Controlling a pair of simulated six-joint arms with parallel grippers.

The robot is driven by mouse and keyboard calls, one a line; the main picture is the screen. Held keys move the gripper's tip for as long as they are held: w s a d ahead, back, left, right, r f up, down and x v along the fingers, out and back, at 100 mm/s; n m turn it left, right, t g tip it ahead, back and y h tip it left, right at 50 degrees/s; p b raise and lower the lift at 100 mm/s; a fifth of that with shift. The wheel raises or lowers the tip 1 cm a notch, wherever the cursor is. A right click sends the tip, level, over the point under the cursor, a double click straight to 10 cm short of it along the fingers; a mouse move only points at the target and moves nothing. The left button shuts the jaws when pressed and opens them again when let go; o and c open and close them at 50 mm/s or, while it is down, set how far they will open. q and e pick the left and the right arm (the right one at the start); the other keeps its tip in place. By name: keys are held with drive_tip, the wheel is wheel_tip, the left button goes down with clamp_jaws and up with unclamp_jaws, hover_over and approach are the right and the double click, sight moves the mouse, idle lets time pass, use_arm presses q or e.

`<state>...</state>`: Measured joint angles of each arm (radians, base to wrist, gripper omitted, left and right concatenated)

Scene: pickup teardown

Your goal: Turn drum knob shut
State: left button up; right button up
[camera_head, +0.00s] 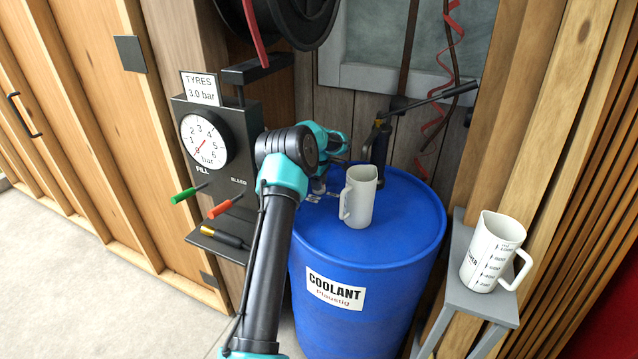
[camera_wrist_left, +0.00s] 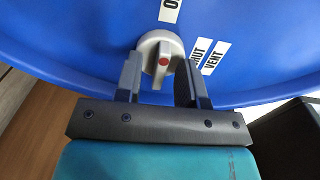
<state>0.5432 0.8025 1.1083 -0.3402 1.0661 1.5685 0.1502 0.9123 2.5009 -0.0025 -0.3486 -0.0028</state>
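The blue coolant drum (camera_head: 400,235) stands upright in the middle of the head view. In the left wrist view its grey knob (camera_wrist_left: 160,50) has a red dot and a raised bar running roughly up and down the picture. A label starting with "O" (camera_wrist_left: 170,8) is above the knob; partly covered "SHUT" (camera_wrist_left: 197,52) and "VENT" (camera_wrist_left: 216,57) labels are to its right. My right gripper is not in view.
A white jug (camera_head: 360,200) and a dark hand pump (camera_head: 379,150) stand on the drum top. A measuring jug (camera_head: 490,255) sits on a grey stand (camera_head: 465,292) at right. The tyre gauge panel (camera_head: 212,160) with projecting handles is left of my arm.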

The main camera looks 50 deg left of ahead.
use_arm(q)
clamp_jaws()
drive_tip(key=shift+m, duration=0.5)
drive_tip(key=m, duration=0.3)
drive_tip(key=shift+m, duration=0.3)
drive_tip(key=m, duration=1.3)
drive_tip(key=shift+m, duration=0.3)
